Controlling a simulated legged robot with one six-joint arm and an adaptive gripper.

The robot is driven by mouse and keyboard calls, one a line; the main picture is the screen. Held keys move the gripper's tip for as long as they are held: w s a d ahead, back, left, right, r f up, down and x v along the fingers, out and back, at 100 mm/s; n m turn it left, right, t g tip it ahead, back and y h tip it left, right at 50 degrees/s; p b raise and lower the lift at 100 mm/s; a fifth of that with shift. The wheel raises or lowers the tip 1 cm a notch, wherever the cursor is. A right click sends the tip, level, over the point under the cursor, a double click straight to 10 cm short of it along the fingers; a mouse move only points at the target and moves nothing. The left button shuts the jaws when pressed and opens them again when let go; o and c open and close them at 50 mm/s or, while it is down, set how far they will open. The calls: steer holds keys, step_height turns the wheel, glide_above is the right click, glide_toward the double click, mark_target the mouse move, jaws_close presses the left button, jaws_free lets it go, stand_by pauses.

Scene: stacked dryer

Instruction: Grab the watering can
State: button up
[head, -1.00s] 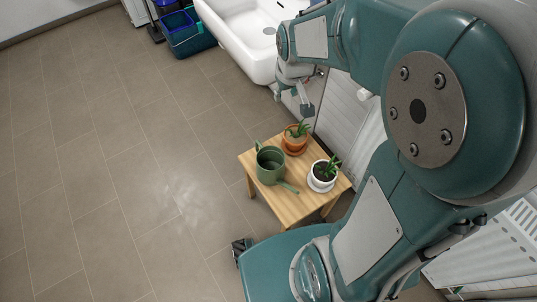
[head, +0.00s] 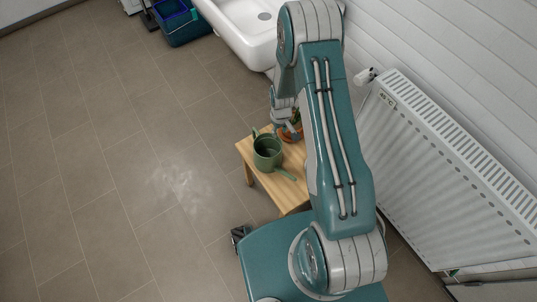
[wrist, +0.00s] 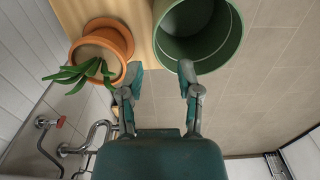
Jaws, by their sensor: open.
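In the wrist view the open top of the watering can (wrist: 228,52) fills the upper right. My gripper (wrist: 157,72) is open and empty. Its right finger is close to the can's lower left rim; I cannot tell whether they touch. Its left finger is close to the terracotta pot (wrist: 121,38) with a green plant. In the head view my gripper (head: 285,125) is partly hidden near the table's far edge.
A white sink (head: 245,30) is behind the table. A blue and teal bucket (head: 183,24) stands on the floor at the back. A white radiator (head: 440,150) is along the right wall. Pipes (wrist: 90,140) show at lower left in the wrist view. The floor at left is clear.

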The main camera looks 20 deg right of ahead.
step_height(320, 180, down, 6)
steer(key=r, duration=0.1)
glide_above(279, 150)
steer(key=shift+s+f, duration=0.1)
steer(key=shift+f, duration=2.75)
jaws_close()
